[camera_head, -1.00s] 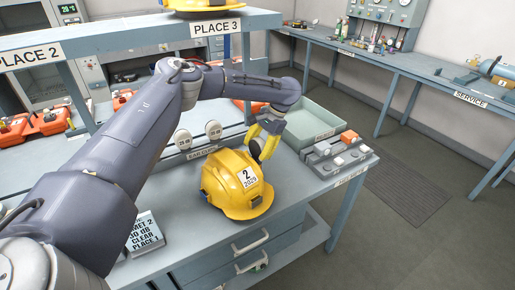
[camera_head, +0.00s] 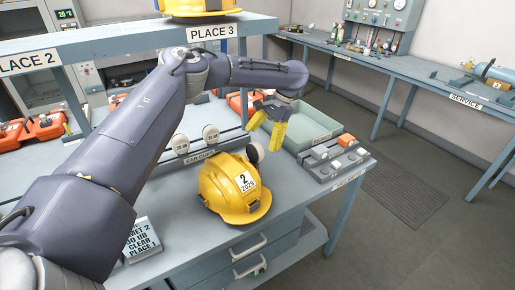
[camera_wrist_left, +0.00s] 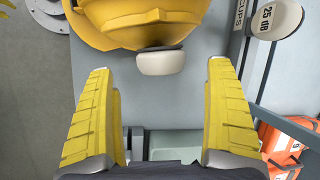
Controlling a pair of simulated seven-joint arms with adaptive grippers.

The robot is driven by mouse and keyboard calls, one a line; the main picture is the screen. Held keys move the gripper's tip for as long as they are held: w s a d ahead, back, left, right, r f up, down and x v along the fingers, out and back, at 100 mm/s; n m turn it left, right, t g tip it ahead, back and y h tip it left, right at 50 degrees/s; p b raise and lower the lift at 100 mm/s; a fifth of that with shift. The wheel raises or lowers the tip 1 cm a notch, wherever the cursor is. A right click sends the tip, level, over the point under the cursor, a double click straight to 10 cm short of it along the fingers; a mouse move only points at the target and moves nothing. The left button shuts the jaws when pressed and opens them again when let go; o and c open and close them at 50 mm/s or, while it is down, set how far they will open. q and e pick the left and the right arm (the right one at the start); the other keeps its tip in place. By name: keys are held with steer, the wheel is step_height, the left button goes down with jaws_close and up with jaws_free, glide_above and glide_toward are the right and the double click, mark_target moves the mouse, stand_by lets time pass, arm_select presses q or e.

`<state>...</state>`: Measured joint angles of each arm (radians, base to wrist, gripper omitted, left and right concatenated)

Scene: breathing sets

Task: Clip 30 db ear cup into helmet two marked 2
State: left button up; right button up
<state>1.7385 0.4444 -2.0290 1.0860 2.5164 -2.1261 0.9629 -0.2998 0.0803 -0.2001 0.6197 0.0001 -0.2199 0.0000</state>
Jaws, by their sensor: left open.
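The yellow helmet marked 2 (camera_head: 232,190) stands on the bench. An ear cup (camera_head: 255,154) with a pale shell sits against its far right side. In the left wrist view the ear cup (camera_wrist_left: 162,62) meets the edge of the yellow helmet (camera_wrist_left: 140,22); its rating is not readable, and I cannot tell whether it is clipped in. My left gripper (camera_head: 265,139) is open and empty, just beyond the ear cup and apart from it. Its two yellow fingers spread wide in the left wrist view (camera_wrist_left: 160,92). My right gripper is not in view.
Two ear cups (camera_head: 180,144) (camera_head: 210,133) stand on the rack behind the helmet. A green tray (camera_head: 318,132) and a grey block fixture (camera_head: 335,160) are at the right. A sign card (camera_head: 142,238) stands at the front left. A shelf (camera_head: 130,38) runs above.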

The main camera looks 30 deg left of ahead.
arm_select(q)
steer(key=shift+v, duration=2.55)
